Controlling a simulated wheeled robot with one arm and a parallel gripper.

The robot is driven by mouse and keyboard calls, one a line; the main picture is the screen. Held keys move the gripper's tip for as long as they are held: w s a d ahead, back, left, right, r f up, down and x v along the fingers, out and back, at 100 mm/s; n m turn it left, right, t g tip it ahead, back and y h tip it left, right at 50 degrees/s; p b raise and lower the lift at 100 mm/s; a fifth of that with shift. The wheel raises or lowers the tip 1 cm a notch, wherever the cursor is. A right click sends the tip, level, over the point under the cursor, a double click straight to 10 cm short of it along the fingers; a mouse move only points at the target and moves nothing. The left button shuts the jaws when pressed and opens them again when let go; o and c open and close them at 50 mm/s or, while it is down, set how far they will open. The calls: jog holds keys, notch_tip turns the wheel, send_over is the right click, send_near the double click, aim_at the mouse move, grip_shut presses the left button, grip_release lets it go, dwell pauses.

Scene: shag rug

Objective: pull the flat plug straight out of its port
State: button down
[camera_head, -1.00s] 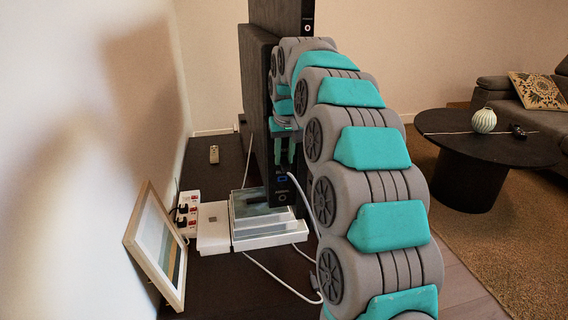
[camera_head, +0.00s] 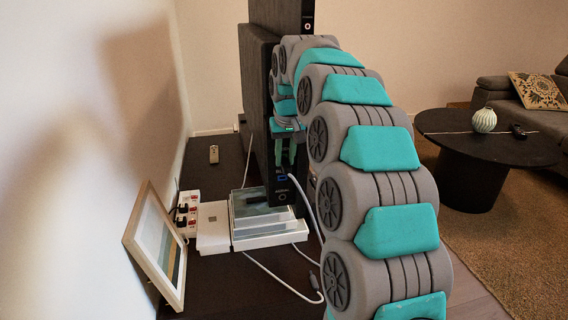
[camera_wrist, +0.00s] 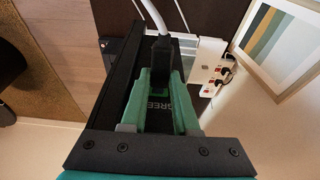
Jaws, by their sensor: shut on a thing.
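My gripper (camera_head: 285,166) reaches down at the black upright box (camera_head: 281,196), which has a blue port on its face. In the wrist view my gripper (camera_wrist: 160,75) has its green fingers shut on the black flat plug (camera_wrist: 158,48). A pale cable (camera_wrist: 156,15) runs from the plug away toward the top of that view. The box, with white lettering, shows between the fingers. The port mouth is hidden, and I cannot tell how deep the plug sits in it.
A white box (camera_head: 213,229) and a clear-lidded tray (camera_head: 262,240) stand left of and in front of the box. A power strip (camera_head: 187,212) and a leaning picture frame (camera_head: 158,245) are farther left. The cable loops over the dark tabletop.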

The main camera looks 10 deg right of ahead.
aim_at(288, 172)
jog(key=shift+s+f, duration=0.1)
jog(key=shift+s, duration=0.5)
jog(key=shift+s+b, duration=0.5)
jog(key=shift+s, duration=0.2)
jog(key=shift+s+f+b, duration=0.1)
jog(key=shift+s+b, duration=0.2)
jog(key=shift+s, duration=0.45)
jog(key=shift+s+d+f+b, duration=0.1)
jog(key=shift+s+b, duration=0.2)
jog(key=shift+s, duration=0.65)
jog(key=shift+s+d+f+b, duration=0.1)
jog(key=shift+s+b, duration=0.2)
jog(key=shift+s, duration=0.65)
